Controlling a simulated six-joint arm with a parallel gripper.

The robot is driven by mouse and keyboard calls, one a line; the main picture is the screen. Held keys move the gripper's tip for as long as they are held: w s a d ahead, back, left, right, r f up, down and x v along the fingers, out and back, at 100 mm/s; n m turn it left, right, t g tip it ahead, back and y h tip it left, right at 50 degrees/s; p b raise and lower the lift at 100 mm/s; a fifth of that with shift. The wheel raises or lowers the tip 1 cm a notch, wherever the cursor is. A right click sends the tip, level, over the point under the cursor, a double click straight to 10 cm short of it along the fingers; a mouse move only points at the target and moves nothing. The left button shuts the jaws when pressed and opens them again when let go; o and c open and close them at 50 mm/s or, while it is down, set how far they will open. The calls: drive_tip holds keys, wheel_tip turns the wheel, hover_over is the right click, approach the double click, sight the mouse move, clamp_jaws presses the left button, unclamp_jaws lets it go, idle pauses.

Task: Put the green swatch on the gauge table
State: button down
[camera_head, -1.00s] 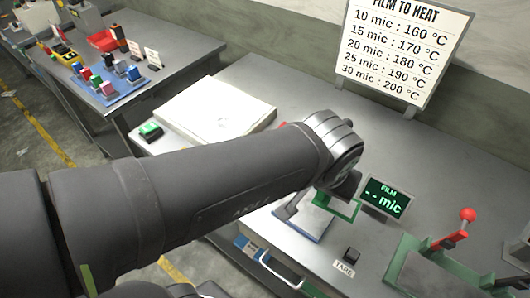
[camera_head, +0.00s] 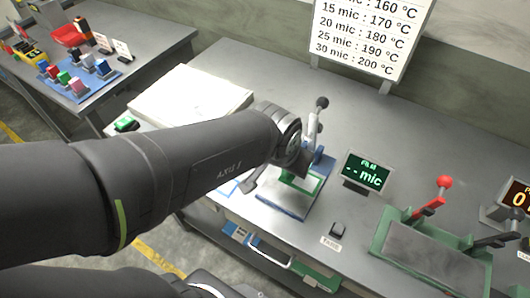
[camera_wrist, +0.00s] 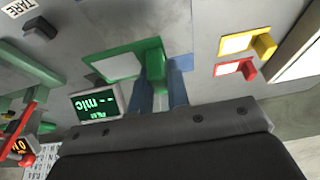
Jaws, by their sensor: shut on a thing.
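The green swatch, a green frame with pale film and a green tab, shows in the head view (camera_head: 315,186) and wrist view (camera_wrist: 122,64). My gripper is shut on its tab, seen between the fingers in the wrist view (camera_wrist: 160,82). In the head view my wrist partly hides the hold. The gauge table (camera_head: 286,207), a grey plate with blue edges, lies below the swatch, with a dark-knobbed lever (camera_head: 319,113) behind. The swatch overlaps the plate in the picture; I cannot tell whether they touch.
The film display (camera_head: 366,171) reads "-- mic" to the right. The tare button (camera_head: 338,229) is in front. A green press with a red-knobbed lever (camera_head: 436,199) stands farther right. Red (camera_wrist: 235,69) and yellow (camera_wrist: 247,43) swatches lie to the side in the wrist view.

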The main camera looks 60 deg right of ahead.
drive_tip(key=shift+w+d+f, duration=0.3)
drive_tip(key=shift+w+f, duration=0.1)
drive_tip(key=shift+w, duration=0.15)
drive_tip(key=shift+w+d+f, duration=0.25)
drive_tip(key=shift+w+f, duration=0.1)
drive_tip(key=shift+w, duration=0.15)
drive_tip(key=shift+f, duration=1.95)
drive_tip(key=shift+f, duration=0.2)
drive_tip(key=c, duration=1.4)
unclamp_jaws()
drive_tip(key=v, duration=1.2)
drive_tip(key=shift+r, duration=0.2)
